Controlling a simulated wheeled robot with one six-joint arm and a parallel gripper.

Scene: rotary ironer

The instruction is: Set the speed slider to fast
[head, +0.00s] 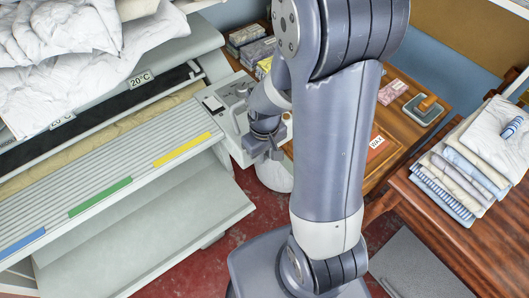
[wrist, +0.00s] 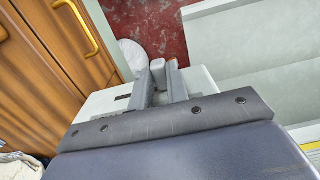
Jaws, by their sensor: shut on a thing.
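The ironer's pale control panel (head: 232,108) is at its right end in the head view, with a dark switch and knobs on top. My gripper (head: 262,150) is low at the panel's right front edge, partly covered by my own arm. In the wrist view my gripper (wrist: 160,72) has its two grey fingers closed around a small pale grey block, which looks like the slider's knob (wrist: 158,67). Part of the pale panel (wrist: 98,106) shows beside the fingers. The slider's track and its speed marks are hidden, so its setting cannot be told.
The ironer's slatted feed board (head: 110,175) with blue, green and yellow strips lies left of the panel. A white round container (head: 274,178) stands on the red floor below my gripper. A wooden cabinet (head: 405,120) and a table with folded linen (head: 465,165) are to the right.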

